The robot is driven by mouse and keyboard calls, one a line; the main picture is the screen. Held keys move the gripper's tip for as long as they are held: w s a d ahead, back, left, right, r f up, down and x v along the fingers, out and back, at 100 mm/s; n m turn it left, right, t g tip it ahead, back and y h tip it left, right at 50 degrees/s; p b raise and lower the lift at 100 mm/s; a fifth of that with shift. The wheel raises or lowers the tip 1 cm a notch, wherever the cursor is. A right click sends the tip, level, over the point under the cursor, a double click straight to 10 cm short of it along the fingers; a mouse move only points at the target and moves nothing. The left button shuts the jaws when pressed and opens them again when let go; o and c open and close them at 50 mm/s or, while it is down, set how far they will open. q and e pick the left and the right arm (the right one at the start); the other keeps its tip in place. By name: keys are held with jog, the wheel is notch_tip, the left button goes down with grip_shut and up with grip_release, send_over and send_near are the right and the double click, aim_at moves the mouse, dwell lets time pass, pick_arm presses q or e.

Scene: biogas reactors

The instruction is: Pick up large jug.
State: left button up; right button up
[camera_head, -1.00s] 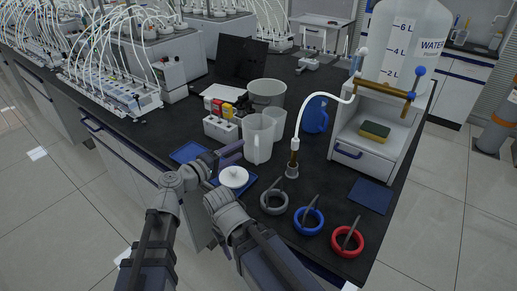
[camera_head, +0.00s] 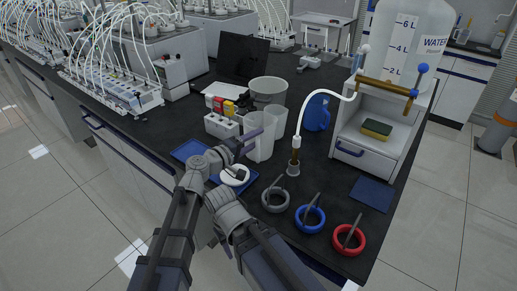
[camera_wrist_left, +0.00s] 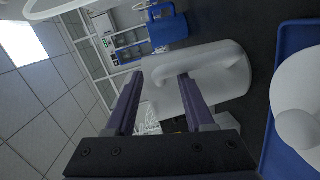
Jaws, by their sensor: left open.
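The large jug (camera_head: 260,133) is a translucent whitish jug standing on the black bench, beside a similar clear vessel (camera_head: 277,115). My left gripper (camera_head: 245,146) is at the jug's near left side, with its fingers pointing toward it. In the left wrist view the pale jug (camera_wrist_left: 225,75) lies sideways in the picture, its handle facing me. The two dark fingers (camera_wrist_left: 160,78) are apart with nothing clamped. The right fingertip overlaps the jug in the picture; I cannot tell whether they touch. My right gripper is not visible.
A white lidded dish on a blue tray (camera_head: 246,188) sits just below my left gripper. A grey bucket (camera_head: 268,91), a bottle rack (camera_head: 222,127) and a blue jug (camera_head: 317,113) stand nearby. Grey, blue (camera_head: 310,218) and red rings lie at the front.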

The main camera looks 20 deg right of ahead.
pick_arm(q)
grip_shut()
dwell(0.3)
dwell(1.1)
